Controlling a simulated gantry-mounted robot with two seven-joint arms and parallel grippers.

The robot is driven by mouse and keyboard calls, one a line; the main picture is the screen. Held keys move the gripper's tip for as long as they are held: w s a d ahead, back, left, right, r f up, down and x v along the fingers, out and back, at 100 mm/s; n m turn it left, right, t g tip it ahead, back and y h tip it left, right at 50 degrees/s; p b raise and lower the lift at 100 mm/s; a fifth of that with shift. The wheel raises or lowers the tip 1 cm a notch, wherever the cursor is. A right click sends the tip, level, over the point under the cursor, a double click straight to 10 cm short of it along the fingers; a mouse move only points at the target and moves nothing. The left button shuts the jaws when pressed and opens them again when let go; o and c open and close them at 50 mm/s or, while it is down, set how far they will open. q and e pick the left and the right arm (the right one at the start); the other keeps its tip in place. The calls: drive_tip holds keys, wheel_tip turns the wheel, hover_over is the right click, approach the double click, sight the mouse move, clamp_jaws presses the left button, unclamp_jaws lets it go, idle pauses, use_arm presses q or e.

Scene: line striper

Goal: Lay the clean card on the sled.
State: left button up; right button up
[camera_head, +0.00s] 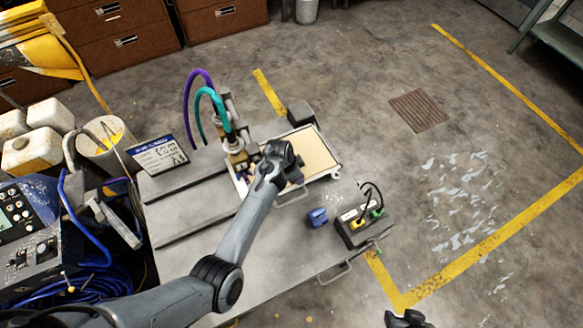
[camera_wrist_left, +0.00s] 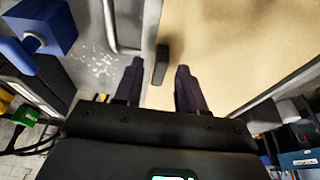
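A flat tan panel (camera_head: 318,158), which could be the card, lies inside a pale metal frame (camera_head: 334,174) on the grey worktable. I cannot tell for sure which part is the sled. In the left wrist view the tan panel (camera_wrist_left: 235,45) fills the upper right. The two dark fingers of my left gripper (camera_wrist_left: 158,80) are apart, with a small dark tab (camera_wrist_left: 161,64) showing between them; I see no contact. My right gripper (camera_head: 405,319) shows only partly at the bottom edge, away from the table.
A blue block (camera_head: 317,217) and a dark switch box (camera_head: 358,226) with cables stand on the table's right. A printed sign (camera_head: 159,155) stands at the left. Purple and teal hoses (camera_head: 211,108) rise behind my left gripper. The table's front is clear.

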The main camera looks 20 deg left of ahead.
use_arm(q)
drive_tip(key=p+v, duration=0.1)
drive_tip(key=v, duration=1)
drive_tip(key=shift+r, duration=0.25)
drive_tip(key=shift+a, duration=0.1)
